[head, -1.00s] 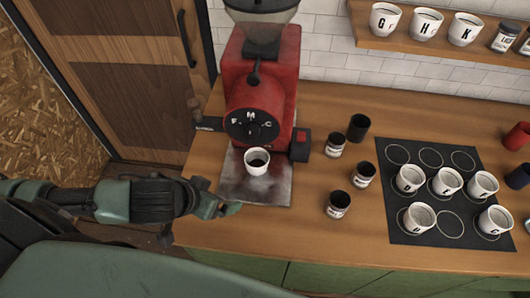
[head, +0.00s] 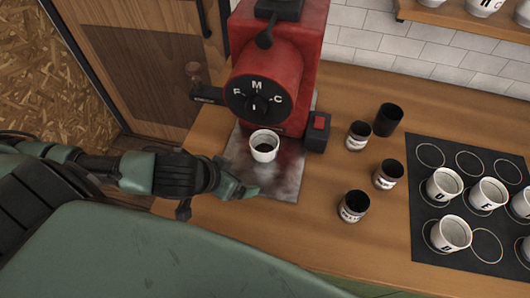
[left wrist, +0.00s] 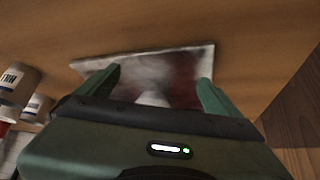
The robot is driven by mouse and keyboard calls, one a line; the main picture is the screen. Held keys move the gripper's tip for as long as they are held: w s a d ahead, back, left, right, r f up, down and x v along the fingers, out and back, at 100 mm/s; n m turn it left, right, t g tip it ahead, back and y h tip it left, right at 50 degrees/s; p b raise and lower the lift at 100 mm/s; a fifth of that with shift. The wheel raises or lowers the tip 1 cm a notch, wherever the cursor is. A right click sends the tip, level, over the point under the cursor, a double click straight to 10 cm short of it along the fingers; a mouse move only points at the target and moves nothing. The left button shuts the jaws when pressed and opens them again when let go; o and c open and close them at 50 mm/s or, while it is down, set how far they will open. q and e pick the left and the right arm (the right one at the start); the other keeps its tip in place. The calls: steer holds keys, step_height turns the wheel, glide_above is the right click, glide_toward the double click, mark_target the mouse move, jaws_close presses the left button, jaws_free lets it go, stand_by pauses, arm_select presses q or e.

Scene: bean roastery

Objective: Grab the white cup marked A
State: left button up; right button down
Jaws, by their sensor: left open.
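A white cup (head: 264,146) with dark contents stands upright on the metal plate (head: 285,180) under the red grinder. I cannot read a letter on it from here. My left gripper (head: 248,191) is open at the plate's front left edge, in front of the cup and apart from it. In the left wrist view its two fingers (left wrist: 158,88) are spread over the plate. A blurred whitish shape (left wrist: 153,98) shows between them, mostly hidden by the gripper body; it may be the cup. My right gripper is not in view.
The red grinder (head: 275,70) rises behind the cup. Several dark jars (head: 353,206) stand right of the plate. A black mat (head: 425,205) holds several lettered white cups, among them one marked E (head: 487,193). A wall shelf (head: 460,22) is at the upper right.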

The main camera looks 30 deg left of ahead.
mark_target(256, 157)
arm_select(q)
steer(key=shift+w+f+b, duration=0.2)
steer(key=shift+w+b, duration=0.15)
steer(key=shift+w, duration=0.1)
steer(key=shift+w+d+b, duration=0.1)
steer(key=shift+w+b, duration=0.35)
steer(key=w, duration=0.1)
steer(key=w+p, duration=0.1)
steer(key=w, duration=0.2)
steer(key=shift+w+d+r+p, duration=0.1)
steer(key=shift+d+r+p, duration=0.2)
steer(key=shift+p, duration=0.05)
steer(key=shift+w+d, duration=0.15)
steer(key=shift+w, duration=0.65)
steer(key=w, duration=0.1)
steer(key=w+p, duration=0.1)
steer(key=w, duration=0.1)
steer(key=w+p, duration=0.1)
steer(key=shift+w+d+f, duration=0.25)
steer(key=shift+d+f, duration=0.1)
steer(key=shift+w+f, duration=0.1)
steer(key=shift+f, duration=0.1)
steer(key=c, duration=1.7)
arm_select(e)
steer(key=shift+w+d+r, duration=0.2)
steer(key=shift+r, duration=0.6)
